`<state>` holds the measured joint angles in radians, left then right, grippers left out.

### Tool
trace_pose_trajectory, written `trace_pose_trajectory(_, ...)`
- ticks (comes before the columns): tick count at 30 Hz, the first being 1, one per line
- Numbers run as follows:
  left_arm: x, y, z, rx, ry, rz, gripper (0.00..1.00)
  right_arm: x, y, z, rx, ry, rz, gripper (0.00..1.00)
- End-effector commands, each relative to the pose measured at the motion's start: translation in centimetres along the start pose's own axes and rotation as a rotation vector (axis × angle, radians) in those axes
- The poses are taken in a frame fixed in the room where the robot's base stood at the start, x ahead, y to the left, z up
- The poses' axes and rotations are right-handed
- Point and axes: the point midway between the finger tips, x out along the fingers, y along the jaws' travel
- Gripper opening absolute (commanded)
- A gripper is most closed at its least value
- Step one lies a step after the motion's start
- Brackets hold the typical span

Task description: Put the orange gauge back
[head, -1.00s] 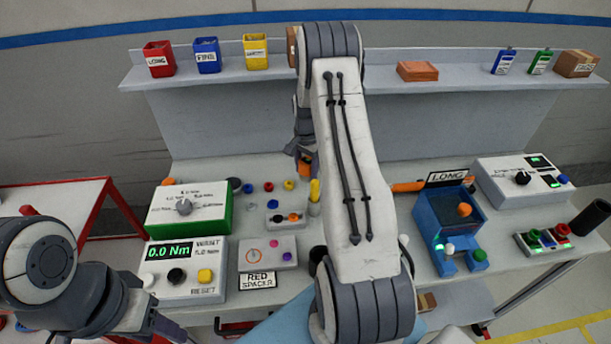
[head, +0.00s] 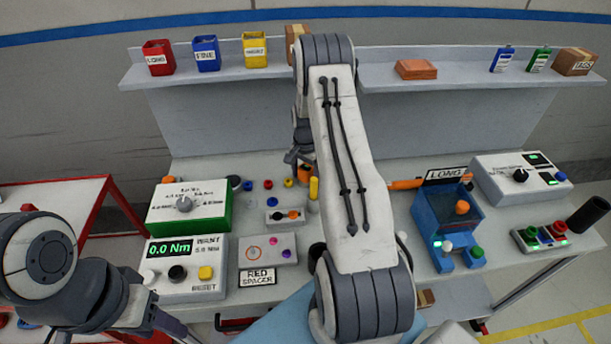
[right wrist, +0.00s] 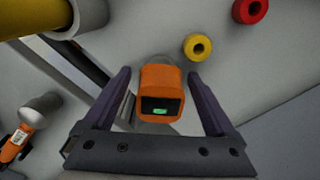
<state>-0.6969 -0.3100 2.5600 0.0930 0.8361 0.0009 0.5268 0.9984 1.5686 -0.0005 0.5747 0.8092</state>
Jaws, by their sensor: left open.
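The orange gauge (right wrist: 160,92), a small block with a dark display and a green mark, sits between the two fingers of my right gripper (right wrist: 160,85) in the right wrist view. A narrow gap shows on each side, so the fingers are open around it. In the head view, my right gripper (head: 300,156) is over the back of the bench, with the gauge (head: 303,173) partly hidden below it. I cannot tell what the gauge rests on. My left gripper (head: 168,328) is open at the bottom left, partly cut off and away from the gauge.
A yellow cylinder (head: 314,189) stands close beside the gauge. A yellow ring (right wrist: 197,47) and a red ring (right wrist: 250,10) lie near it. A small grey block (head: 285,216) is in front. A green-sided box (head: 190,207) stands left; a blue fixture (head: 447,228) stands right.

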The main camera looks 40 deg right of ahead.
Motion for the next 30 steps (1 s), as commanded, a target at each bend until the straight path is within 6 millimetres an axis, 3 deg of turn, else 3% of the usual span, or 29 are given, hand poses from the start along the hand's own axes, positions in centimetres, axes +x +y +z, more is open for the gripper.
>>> trace_pose_trajectory(3, -0.4, 0.0, 0.0, 0.0, 0.0, 0.0, 0.5, -0.5, 0.0, 0.0, 0.0, 0.0, 0.0, 0.91)
trace_pose_trajectory(8, 0.7, -0.1, 0.0, 0.0, 0.0, 0.0, 0.5, -2.3, -0.1, -0.1, 0.0, 0.004, -0.004, 0.91)
trace_pose_trajectory(15, 2.2, -0.2, 0.1, 0.001, 0.0, 0.0, 0.5, -7.6, -0.1, -0.1, 0.0, 0.005, -0.005, 0.91)
trace_pose_trajectory(21, 2.8, -0.2, 0.2, 0.001, 0.0, 0.0, 0.5, -10.9, -0.1, -0.1, 0.0, 0.003, -0.003, 0.91)
trace_pose_trajectory(30, 3.0, -0.2, 0.2, 0.001, 0.0, 0.0, 0.5, -12.4, 0.0, 0.1, -0.001, 0.0, 0.0, 0.91)
